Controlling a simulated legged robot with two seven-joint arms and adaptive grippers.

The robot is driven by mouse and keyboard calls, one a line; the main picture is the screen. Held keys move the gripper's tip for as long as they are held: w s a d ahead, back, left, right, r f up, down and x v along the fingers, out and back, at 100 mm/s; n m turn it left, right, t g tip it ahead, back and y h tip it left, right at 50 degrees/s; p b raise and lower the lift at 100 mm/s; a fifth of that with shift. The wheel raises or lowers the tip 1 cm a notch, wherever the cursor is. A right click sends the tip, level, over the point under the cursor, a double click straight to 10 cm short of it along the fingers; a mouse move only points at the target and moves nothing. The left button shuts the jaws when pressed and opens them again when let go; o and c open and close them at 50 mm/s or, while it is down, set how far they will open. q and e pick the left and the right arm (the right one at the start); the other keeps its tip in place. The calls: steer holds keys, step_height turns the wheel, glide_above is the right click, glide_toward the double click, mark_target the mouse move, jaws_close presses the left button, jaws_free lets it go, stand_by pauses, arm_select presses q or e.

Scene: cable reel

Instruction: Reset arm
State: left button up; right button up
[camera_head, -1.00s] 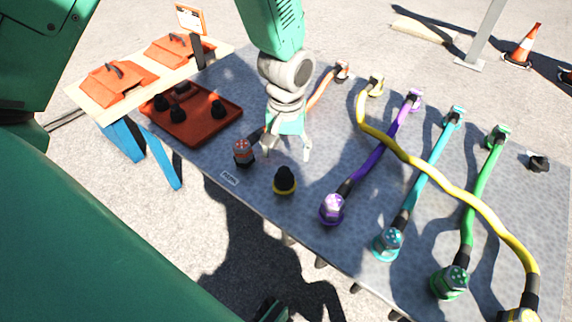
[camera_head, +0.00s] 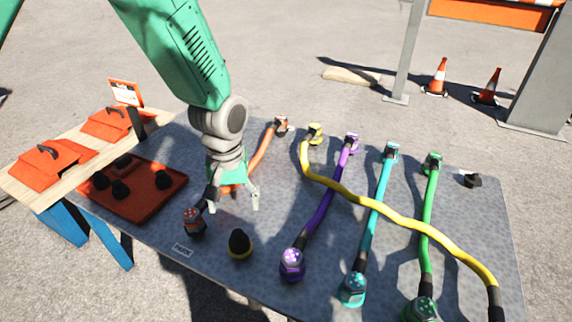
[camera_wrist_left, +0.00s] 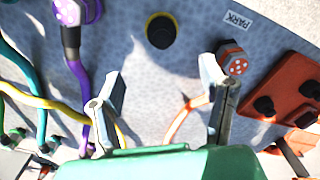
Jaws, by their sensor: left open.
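My left gripper (camera_head: 233,200) hangs above the grey table, over the orange cable (camera_head: 262,158), its fingers apart. In the left wrist view the two fingers (camera_wrist_left: 165,95) are spread with bare table between them. The orange plug (camera_head: 194,219) sits near the table's front edge, left of the gripper, and also shows beside the right finger in the wrist view (camera_wrist_left: 233,60). A black cap with a yellow ring (camera_head: 240,243) stands in front of the gripper. The gripper hides part of the orange cable. My right gripper is not in view.
Purple (camera_head: 322,205), teal (camera_head: 375,220) and green (camera_head: 429,225) cables run across the table on the right. A yellow cable (camera_head: 395,215) crosses over them. A red tray (camera_head: 135,205) with black caps lies at left, beside a wooden bench with orange boxes (camera_head: 52,168).

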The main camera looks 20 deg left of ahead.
arm_select(q)
steer(key=shift+f, duration=0.1)
steer(key=s+f, duration=0.3)
steer(key=f, duration=0.1)
steer(key=s+f+m, duration=0.1)
steer(key=s+f, duration=0.2)
steer(key=f, duration=0.1)
steer(key=s+f+m, duration=0.1)
steer(key=s+f, duration=0.2)
steer(key=f, duration=0.1)
steer(key=shift+s, duration=0.1)
steer(key=s+a+f+m, duration=0.1)
steer(key=s+f+m, duration=0.15)
steer(key=s, duration=0.45)
steer(key=s+a+f+m, duration=0.15)
steer(key=s+f, duration=0.25)
steer(key=s, duration=0.4)
step_height(320, 180, up, 13)
steer(key=w+d+p, duration=0.1)
steer(key=p, duration=1.2)
steer(key=shift+w+r+t, duration=0.15)
steer(key=shift+t, duration=0.15)
